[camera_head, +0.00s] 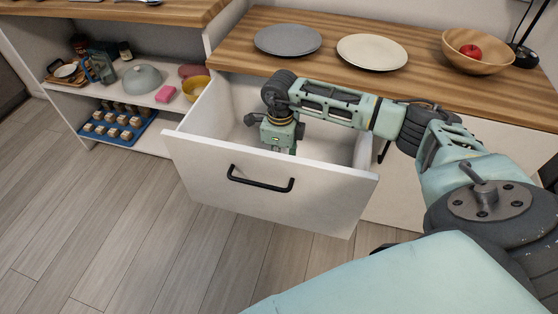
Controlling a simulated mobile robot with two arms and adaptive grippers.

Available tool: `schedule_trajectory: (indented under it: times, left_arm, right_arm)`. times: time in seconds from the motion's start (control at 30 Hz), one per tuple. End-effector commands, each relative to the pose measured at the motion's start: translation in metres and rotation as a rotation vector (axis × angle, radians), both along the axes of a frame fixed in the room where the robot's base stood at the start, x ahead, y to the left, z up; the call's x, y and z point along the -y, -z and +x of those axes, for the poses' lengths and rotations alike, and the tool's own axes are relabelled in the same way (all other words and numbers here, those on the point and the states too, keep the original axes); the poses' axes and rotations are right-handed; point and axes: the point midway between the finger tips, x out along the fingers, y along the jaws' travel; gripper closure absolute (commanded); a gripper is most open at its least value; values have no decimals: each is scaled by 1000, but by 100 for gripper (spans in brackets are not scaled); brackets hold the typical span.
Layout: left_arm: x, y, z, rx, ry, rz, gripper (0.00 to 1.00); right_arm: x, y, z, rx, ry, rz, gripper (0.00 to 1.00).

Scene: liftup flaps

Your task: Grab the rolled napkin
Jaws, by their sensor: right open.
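The drawer (325,195) under the wooden counter is pulled open. My right arm reaches over the drawer from the right, and my right gripper (281,142) points down into it. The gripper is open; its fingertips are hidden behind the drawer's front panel. No rolled napkin shows in this view. The drawer floor near the front is hidden by the panel, so I cannot tell what lies under the gripper. My left gripper is not in view.
On the counter (424,92) stand a grey plate (288,39), a cream plate (372,52) and a wooden bowl (490,62) with a red fruit. The floor at left is clear.

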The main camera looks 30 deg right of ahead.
Motion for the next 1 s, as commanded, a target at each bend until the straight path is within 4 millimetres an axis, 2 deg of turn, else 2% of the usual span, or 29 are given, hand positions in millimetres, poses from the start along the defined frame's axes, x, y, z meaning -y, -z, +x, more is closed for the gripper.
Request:
schedule_trajectory:
  times: [0.4, 0.5, 0.77, 1.0]
  left_arm:
    - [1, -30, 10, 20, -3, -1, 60]
    - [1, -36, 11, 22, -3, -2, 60]
    - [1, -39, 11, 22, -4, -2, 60]
    - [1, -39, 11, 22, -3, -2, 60]
  right_arm:
    - [0, 57, 7, -4, -1, 0, 45]
    - [1, 66, 7, -3, 0, -1, 45]
    - [1, 68, 7, -1, -1, -1, 45]
    - [1, 68, 7, -1, -1, -1, 64]
